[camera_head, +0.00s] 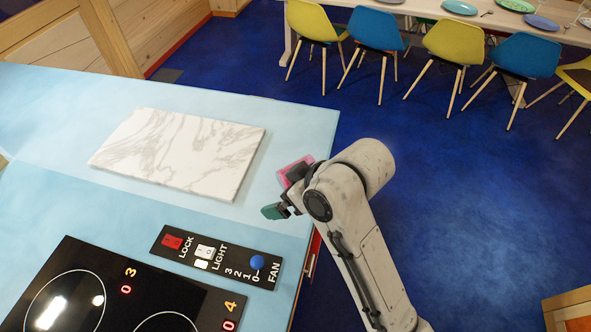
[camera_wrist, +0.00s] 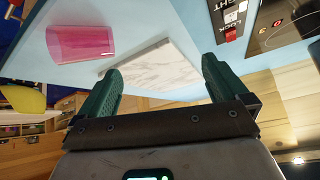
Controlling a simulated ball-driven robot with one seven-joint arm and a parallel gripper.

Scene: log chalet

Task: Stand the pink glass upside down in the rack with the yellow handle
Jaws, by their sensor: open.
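The pink glass (camera_head: 294,168) is at the right edge of the light blue counter in the head view, partly hidden by my gripper. In the wrist view the pink glass (camera_wrist: 80,42) shows whole at upper left, outside the space between the fingers. I cannot tell surely whether it stands or lies. My gripper (camera_head: 281,194) is open and empty over the counter's edge. Its two green fingers stand wide apart in the wrist view (camera_wrist: 162,67). No rack with a yellow handle shows in either view.
A white marble board (camera_head: 180,152) lies on the counter (camera_head: 60,105), left of my gripper. A control panel (camera_head: 215,257) and a black cooktop (camera_head: 100,295) are nearer. Blue floor lies right of the counter; chairs (camera_head: 376,30) line a table behind.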

